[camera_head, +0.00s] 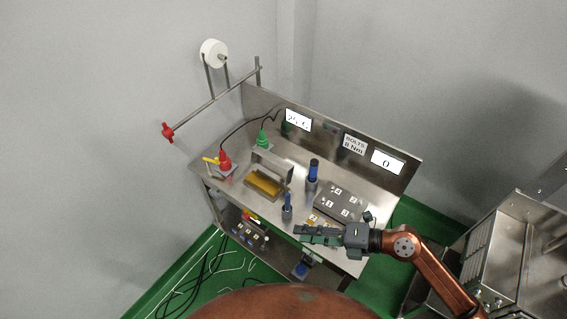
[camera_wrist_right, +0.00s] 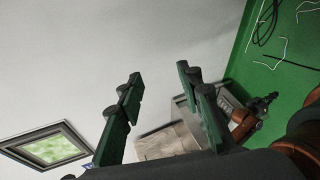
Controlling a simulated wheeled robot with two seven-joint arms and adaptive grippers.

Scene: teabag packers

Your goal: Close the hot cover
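The hot station on the steel bench has a yellow-gold block (camera_head: 264,183). A grey metal cover (camera_head: 272,164) appears raised behind this block, not lying over it. My right gripper (camera_head: 297,233) reaches in from the right over the bench's front part, to the right of and in front of the block, apart from the cover. In the wrist view, the two dark green fingers of the right gripper (camera_wrist_right: 158,74) are spread with nothing between them. A small dark end on a copper arm, seemingly my left gripper (camera_wrist_right: 264,103), shows at the right there; its fingers are too small to read.
A red cone (camera_head: 225,160) and a green cone (camera_head: 263,138) stand left of and behind the block. Blue-handled tools (camera_head: 313,171) stand right of it. A grey numbered plate (camera_head: 341,201) lies near my right gripper. A steel back panel (camera_head: 330,131) closes the rear.

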